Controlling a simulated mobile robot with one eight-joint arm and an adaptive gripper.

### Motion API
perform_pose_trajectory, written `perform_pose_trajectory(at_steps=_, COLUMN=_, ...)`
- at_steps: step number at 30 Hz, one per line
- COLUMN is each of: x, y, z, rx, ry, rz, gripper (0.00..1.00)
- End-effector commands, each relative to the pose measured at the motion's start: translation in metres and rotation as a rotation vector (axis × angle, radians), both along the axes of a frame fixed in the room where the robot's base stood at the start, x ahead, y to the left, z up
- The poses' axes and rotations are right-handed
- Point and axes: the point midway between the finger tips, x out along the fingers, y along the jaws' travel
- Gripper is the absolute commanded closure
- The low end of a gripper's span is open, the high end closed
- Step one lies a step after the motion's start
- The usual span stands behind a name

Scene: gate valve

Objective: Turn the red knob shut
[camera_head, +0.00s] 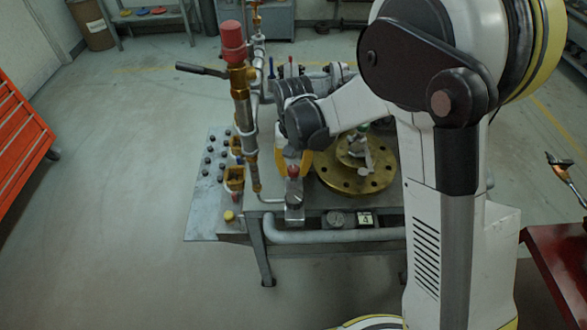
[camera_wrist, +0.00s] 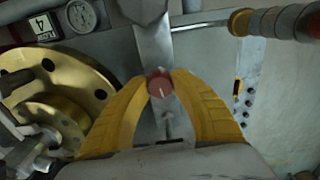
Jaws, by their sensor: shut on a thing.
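The red knob (camera_wrist: 162,88) is small and round with a white line on its face. In the wrist view it sits between the tips of my gripper's yellow fingers (camera_wrist: 160,82), which close on it from both sides. In the head view the red knob (camera_head: 293,171) shows on top of a grey metal valve block (camera_head: 294,207) at the front edge of the bench. My gripper (camera_head: 291,163) is just above and behind it, its yellow fingers partly hidden by my wrist.
A tall brass pipe with a red cap (camera_head: 232,42) and a black lever (camera_head: 201,69) stands left of my gripper. A brass flange (camera_head: 345,183) lies to the right. A gauge (camera_wrist: 81,16) is near the knob. An orange cabinet (camera_head: 22,135) stands far left; the floor between is clear.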

Motion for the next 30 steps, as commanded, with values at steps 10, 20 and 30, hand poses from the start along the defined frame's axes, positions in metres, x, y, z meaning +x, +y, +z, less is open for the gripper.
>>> perform_pose_trajectory(at_steps=10, x=0.0002, y=-0.0001, z=0.0000, rx=0.000, ry=0.000, rz=-0.159, gripper=1.00)
perform_pose_trajectory(at_steps=20, x=0.0002, y=-0.0001, z=-0.0001, rx=0.000, ry=-0.001, rz=-0.197, gripper=1.00)
perform_pose_trajectory(at_steps=30, x=0.0002, y=-0.0002, z=-0.0001, rx=0.000, ry=-0.001, rz=-0.196, gripper=0.55)
